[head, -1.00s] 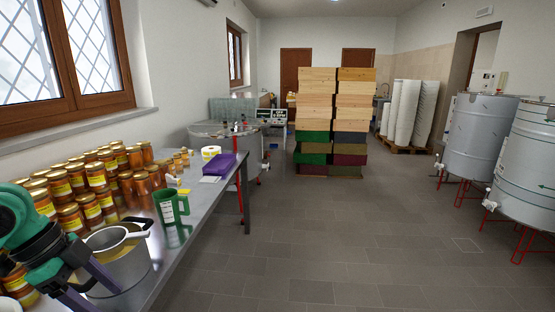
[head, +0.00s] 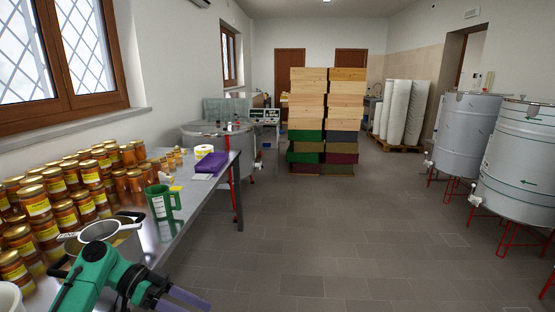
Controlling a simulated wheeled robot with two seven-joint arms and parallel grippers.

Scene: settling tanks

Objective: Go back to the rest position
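My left gripper (head: 182,301) shows at the bottom of the head view, at the end of my green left arm. Its purple fingers point right and down, and they look apart with nothing between them. The gripper is over the floor side of the table edge, in front of the metal pot. Its fingertips run close to the picture's bottom edge. My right arm and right gripper are not in view.
Stacked hive boxes (head: 325,115) stand ahead. Steel tanks (head: 520,165) stand right. The floor between is clear.

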